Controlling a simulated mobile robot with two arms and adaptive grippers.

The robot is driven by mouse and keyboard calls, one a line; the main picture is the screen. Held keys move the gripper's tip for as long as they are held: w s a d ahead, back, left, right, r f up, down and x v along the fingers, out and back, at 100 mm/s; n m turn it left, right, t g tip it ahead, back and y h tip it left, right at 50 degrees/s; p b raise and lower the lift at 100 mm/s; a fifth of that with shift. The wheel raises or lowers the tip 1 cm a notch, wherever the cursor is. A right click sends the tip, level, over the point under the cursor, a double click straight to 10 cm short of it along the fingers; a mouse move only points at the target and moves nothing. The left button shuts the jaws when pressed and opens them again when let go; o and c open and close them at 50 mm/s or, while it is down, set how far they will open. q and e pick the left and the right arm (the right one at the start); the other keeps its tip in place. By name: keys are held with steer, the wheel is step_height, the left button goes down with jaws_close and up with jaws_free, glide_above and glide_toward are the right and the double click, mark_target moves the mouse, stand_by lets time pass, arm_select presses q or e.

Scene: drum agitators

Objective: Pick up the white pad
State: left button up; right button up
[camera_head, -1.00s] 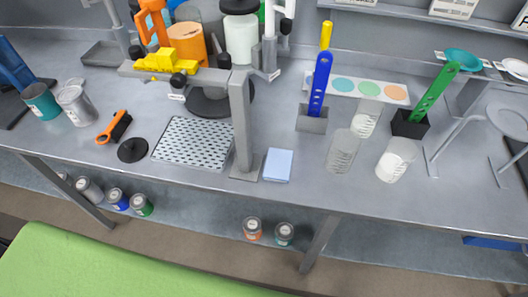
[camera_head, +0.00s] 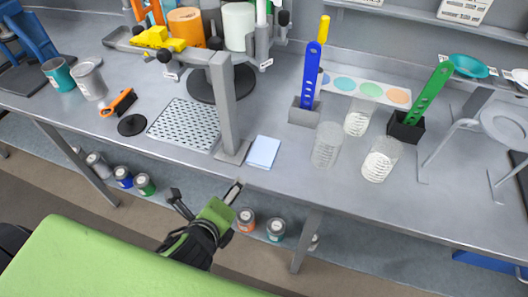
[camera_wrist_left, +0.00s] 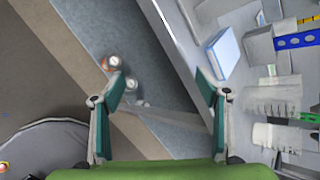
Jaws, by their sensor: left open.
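The white pad (camera_head: 263,152) is a small pale-blue-white block lying flat on the grey bench near its front edge, just right of the grey post's foot. It also shows in the left wrist view (camera_wrist_left: 222,54), upper right of centre, beyond the fingers. My left gripper (camera_head: 206,194) is open and empty, in front of the bench edge, lower left of the pad and apart from it. In the left wrist view my two teal-lined fingers (camera_wrist_left: 160,92) stand wide apart with nothing between them. My right gripper is not in view.
The grey post (camera_head: 228,105) stands close left of the pad, beside a perforated plate (camera_head: 184,125). Clear beakers (camera_head: 327,146) and the blue ladle's holder (camera_head: 304,112) stand to the right. Cans (camera_head: 275,229) sit on the shelf below. The bench in front of the beakers is clear.

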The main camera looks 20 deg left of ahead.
arm_select(q)
steer(key=w+d+r+m+t+h, duration=0.25)
steer(key=r+m, duration=0.35)
steer(key=m, duration=0.5)
steer(key=m+t+b, duration=0.1)
steer(key=m+b, duration=0.1)
steer(key=b, duration=0.4)
glide_toward(263, 152)
steer(key=shift+w+d+f+y, duration=0.1)
steer(key=shift+w+f+y, duration=0.1)
steer(key=shift+f, duration=0.2)
steer(key=shift+w+d+f+y, duration=0.1)
steer(key=shift+w+f, duration=0.15)
steer(key=shift+f, duration=0.2)
steer(key=shift+w+f+p, duration=0.15)
steer(key=shift+w+p, duration=0.3)
steer(key=shift+w, duration=0.5)
steer(key=shift+r+x, duration=0.2)
steer(key=shift+x, duration=1.25)
steer(key=shift+r+x, duration=0.15)
steer(key=shift+x, duration=1.25)
steer(key=shift+w, duration=0.1)
steer(key=c, duration=1.2)
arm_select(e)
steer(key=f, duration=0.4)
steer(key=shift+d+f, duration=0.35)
